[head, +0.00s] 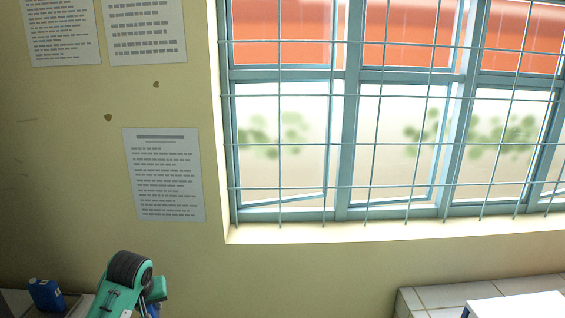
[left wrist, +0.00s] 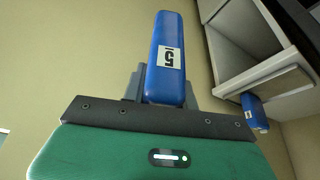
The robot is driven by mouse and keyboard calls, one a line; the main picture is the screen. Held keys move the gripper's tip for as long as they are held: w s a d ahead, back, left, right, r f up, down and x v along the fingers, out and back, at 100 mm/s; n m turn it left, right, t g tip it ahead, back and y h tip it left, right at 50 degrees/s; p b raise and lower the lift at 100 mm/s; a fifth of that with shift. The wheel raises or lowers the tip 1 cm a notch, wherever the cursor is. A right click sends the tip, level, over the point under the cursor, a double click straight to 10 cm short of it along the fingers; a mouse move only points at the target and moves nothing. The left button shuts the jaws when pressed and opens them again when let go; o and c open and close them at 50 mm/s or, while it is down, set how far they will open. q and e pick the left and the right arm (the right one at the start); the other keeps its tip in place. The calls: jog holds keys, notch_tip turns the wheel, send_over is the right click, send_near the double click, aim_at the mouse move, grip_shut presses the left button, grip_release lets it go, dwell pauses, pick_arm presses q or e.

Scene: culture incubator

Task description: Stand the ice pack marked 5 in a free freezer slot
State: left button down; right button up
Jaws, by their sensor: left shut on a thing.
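In the left wrist view a blue ice pack (left wrist: 168,28) with a white label marked 5 stands out from my left gripper (left wrist: 164,88). The gripper's grey fingers are shut on its lower part. A pale open-fronted cabinet (left wrist: 235,60) with a dark edge is at the upper right, apart from the held pack. I cannot tell whether it is the freezer, and no slots show clearly. A second blue pack (left wrist: 254,112) is beside the cabinet; its label is too small to read. My right gripper is in neither view.
In the head view a small blue item (head: 47,295) is at the lower left, beside my green left arm. A barred window (head: 390,120) and paper notices (head: 163,175) are on the wall. A white table corner (head: 518,306) and tiled ledge (head: 430,296) are at the lower right.

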pick_arm(q)
jog(key=s+d+m+h, duration=0.1)
jog(key=s+d+m, duration=0.4)
jog(key=s+d, duration=1.1)
jog(key=shift+s+d+r+t+h, duration=0.15)
jog(key=shift+d+r+t+h, duration=0.15)
jog(key=shift+d+r+h, duration=0.15)
jog(key=shift+s, duration=0.1)
